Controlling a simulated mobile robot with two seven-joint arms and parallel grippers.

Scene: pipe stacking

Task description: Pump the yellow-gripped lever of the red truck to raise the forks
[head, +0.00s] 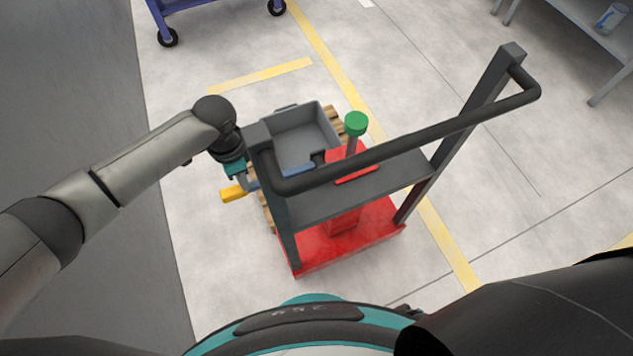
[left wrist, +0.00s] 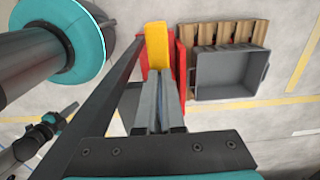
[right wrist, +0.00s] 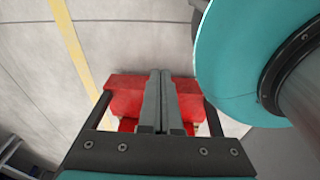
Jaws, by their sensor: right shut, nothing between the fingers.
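The red truck (head: 340,245) stands on the floor with a tall black push handle (head: 420,137). Its lever's yellow grip (head: 232,193) sticks out at the truck's left side. In the left wrist view the yellow grip (left wrist: 157,45) lies just past my fingertips. My left gripper (left wrist: 157,78) looks shut, its fingers side by side; whether the tips touch the grip I cannot tell. In the head view the left hand is partly hidden, close to the grip. My right gripper (right wrist: 160,75) is shut and empty, pointing toward the truck's red body (right wrist: 190,95).
A grey bin (head: 300,135) sits on a wooden pallet (head: 335,122) at the front of the truck. A green knob (head: 356,123) stands on the truck. A blue cart (head: 215,8) and a grey shelf (head: 590,45) stand farther back. Open floor lies around.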

